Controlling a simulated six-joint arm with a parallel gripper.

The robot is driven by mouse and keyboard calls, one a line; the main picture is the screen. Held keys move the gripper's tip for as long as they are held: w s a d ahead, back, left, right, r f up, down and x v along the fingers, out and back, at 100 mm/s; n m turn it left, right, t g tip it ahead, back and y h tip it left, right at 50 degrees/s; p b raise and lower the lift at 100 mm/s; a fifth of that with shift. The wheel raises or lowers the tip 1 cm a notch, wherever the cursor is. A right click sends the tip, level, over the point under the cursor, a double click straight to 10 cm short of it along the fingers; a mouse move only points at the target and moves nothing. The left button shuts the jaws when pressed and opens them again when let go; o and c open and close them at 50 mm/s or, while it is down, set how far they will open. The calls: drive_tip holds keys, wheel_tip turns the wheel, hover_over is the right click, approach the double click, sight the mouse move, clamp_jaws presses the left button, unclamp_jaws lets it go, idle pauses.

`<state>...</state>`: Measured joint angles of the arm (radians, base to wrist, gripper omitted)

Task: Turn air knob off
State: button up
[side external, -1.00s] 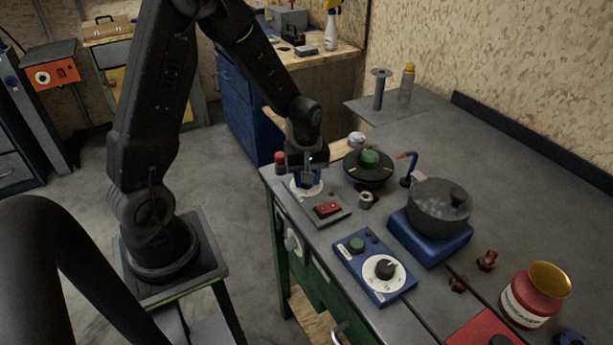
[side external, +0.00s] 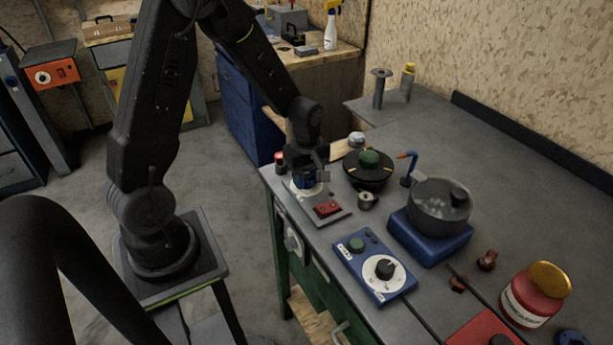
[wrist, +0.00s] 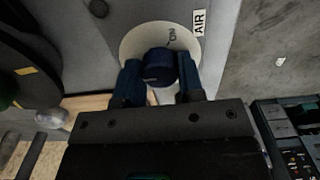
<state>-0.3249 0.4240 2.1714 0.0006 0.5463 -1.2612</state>
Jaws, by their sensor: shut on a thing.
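The air knob (wrist: 159,66) is a dark blue knob on a white round dial, beside a label reading AIR (wrist: 200,22) in the wrist view. The dial (wrist: 132,42) carries an ON mark near the knob. My gripper (wrist: 159,78) is shut on the knob, with one finger on each side of it. In the side external view my gripper (side external: 307,178) points down over the grey panel (side external: 338,214) at the table's near left corner. The knob is mostly hidden by the gripper there, and its exact turn is hard to tell.
A red switch (side external: 327,208) sits on the same panel. A black round device with a green knob (side external: 369,159) stands just right of my gripper. A blue box with a dial (side external: 375,285), a pot (side external: 438,208) and a red jar (side external: 534,300) stand farther right.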

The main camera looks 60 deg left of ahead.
sight(306, 178)
drive_tip(key=o, duration=0.9)
drive_tip(key=shift+r, duration=0.1)
wheel_tip(306, 178, up, 14)
drive_tip(key=shift+f, duration=0.15)
drive_tip(key=s+d+r+m+t, duration=0.2)
drive_tip(key=s+d+m, duration=0.1)
drive_tip(key=m, duration=0.3)
drive_tip(key=s+d+r+m+t, duration=0.1)
drive_tip(key=s+d+r+m, duration=0.2)
drive_tip(key=s+m, duration=0.3)
drive_tip(key=s+d+r+m+t, duration=0.2)
drive_tip(key=s+d+r+m, duration=0.1)
drive_tip(key=s+d+m, duration=0.2)
drive_tip(key=shift+s+d+r+m+t, duration=0.1)
drive_tip(key=shift+d+r+m+t, duration=0.15)
drive_tip(key=shift+m, duration=0.35)
